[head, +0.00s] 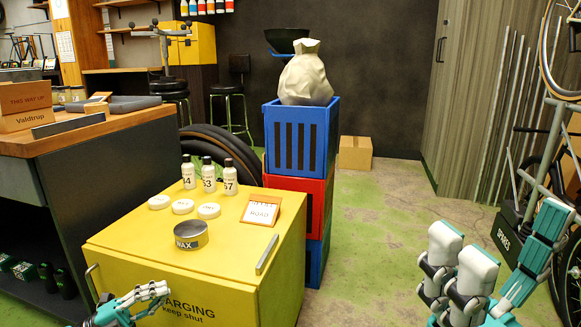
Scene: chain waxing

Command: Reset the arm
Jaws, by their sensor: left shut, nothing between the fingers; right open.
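My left gripper (158,292) is at the lower left, in front of the yellow cabinet (262,280). Its white and teal fingers are closed together with nothing between them. My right gripper (503,232) is large at the lower right, over the floor and well away from the cabinet. Its fingers are spread apart, and it is empty. A round grey wax tin (191,237) stands on the cabinet top, apart from both grippers. Most of both arms is out of view.
Several small bottles (209,177) and white discs (183,206) stand behind the tin. A framed card (260,211) is at the right. Blue and red crates (322,150) bear a pale sack (305,80). A bike and spares box (508,238) stand at right. Centre-right floor is clear.

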